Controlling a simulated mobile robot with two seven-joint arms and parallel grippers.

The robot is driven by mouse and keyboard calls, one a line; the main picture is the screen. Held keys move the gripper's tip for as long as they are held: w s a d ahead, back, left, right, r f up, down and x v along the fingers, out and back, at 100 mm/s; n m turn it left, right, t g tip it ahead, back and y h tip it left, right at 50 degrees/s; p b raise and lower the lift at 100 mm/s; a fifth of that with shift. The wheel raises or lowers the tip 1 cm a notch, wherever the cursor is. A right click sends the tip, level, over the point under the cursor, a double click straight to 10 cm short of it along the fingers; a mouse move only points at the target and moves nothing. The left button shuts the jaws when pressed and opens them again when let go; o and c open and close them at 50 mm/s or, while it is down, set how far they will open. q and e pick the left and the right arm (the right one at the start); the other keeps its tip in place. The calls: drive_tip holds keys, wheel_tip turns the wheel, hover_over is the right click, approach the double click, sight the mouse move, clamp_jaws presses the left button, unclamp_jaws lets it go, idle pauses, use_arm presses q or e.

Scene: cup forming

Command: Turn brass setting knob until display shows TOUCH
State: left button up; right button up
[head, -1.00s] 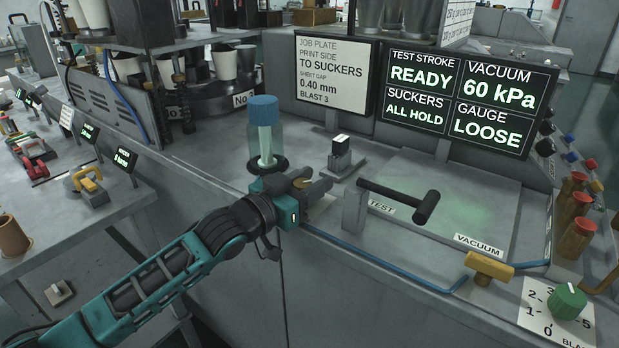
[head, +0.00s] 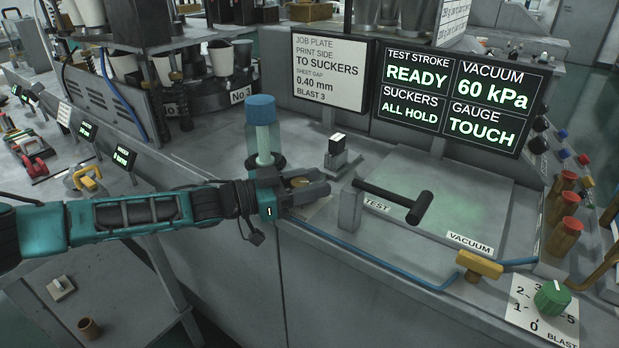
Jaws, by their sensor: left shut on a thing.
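My left gripper (head: 308,187) reaches in from the left and is shut on the brass setting knob (head: 300,182) at the front edge of the machine top. Only a little of the knob's top shows between the fingers. The display (head: 457,96) reads GAUGE TOUCH at its lower right. Its other fields read TEST STROKE READY, VACUUM 60 kPa and SUCKERS ALL HOLD. My right gripper is not in view.
To the right are the black TEST lever (head: 395,199), a yellow VACUUM handle (head: 480,265) and a green dial (head: 552,297). The plate (head: 455,185) behind the lever is bare.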

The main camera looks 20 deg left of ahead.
use_arm(q)
drive_tip(key=shift+r+m+g+h+p, duration=0.15)
drive_tip(key=shift+m+g+h+p, duration=0.3)
drive_tip(key=shift+g, duration=0.25)
drive_tip(key=o, duration=1)
drive_tip(key=shift+d, duration=0.1)
drive_tip(key=shift+c, duration=0.2)
drive_tip(key=shift+s, duration=0.1)
drive_tip(key=v, duration=1.3)
drive_tip(key=shift+b, duration=0.35)
